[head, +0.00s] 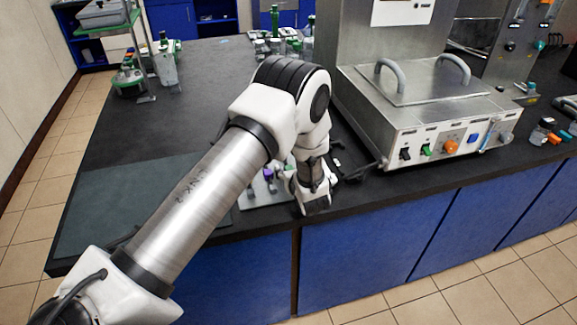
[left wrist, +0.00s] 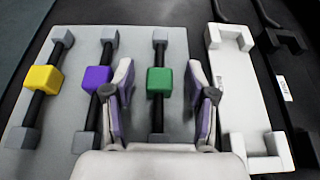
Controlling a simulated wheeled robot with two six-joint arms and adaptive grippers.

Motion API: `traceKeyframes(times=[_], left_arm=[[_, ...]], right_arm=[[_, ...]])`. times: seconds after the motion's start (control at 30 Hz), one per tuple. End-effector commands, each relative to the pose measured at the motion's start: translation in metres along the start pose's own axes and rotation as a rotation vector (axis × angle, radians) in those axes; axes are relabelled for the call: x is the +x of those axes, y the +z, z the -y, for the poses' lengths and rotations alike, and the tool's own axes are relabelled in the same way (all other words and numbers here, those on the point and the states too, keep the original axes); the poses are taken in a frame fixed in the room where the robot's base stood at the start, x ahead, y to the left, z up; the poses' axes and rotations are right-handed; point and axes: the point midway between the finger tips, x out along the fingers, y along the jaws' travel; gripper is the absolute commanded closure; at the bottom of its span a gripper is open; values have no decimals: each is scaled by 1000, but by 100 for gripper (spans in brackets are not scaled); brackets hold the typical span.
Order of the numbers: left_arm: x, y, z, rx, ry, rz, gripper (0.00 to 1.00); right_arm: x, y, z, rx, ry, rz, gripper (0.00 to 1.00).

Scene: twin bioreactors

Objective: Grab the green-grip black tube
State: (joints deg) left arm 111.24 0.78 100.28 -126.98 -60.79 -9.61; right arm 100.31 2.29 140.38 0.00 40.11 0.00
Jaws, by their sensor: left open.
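The green-grip black tube (left wrist: 160,82) lies in a grey holder in the left wrist view, its green block around the middle of a black rod. My left gripper (left wrist: 160,95) is open, with one finger on each side of the green grip. The fingers look apart from the grip, though the exact gap is hard to judge. In the head view my left gripper (head: 314,205) points down at the bench's front edge. My arm hides the green-grip tube there. My right gripper does not show.
A purple-grip tube (left wrist: 97,79) and a yellow-grip tube (left wrist: 43,78) lie to the left on the same grey board (left wrist: 130,40). An empty white holder (left wrist: 236,85) is to the right. A steel machine (head: 430,110) stands right of my arm on the dark bench (head: 130,150).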

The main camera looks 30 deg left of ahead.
Motion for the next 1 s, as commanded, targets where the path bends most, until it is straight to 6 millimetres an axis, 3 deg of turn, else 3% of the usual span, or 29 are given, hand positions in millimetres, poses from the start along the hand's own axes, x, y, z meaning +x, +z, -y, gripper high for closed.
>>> traceKeyframes(times=[0.27, 0.43, 0.83, 1.0], left_arm=[[9, -1, 0, 1, -1, 0, 44], [9, -1, 0, 1, -1, 0, 100], [8, 0, 0, 1, 0, -1, 100], [4, 10, 0, 1, -1, 0, 100]], right_arm=[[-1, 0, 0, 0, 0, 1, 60], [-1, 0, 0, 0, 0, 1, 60], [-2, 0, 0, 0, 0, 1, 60], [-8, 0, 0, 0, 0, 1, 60]])
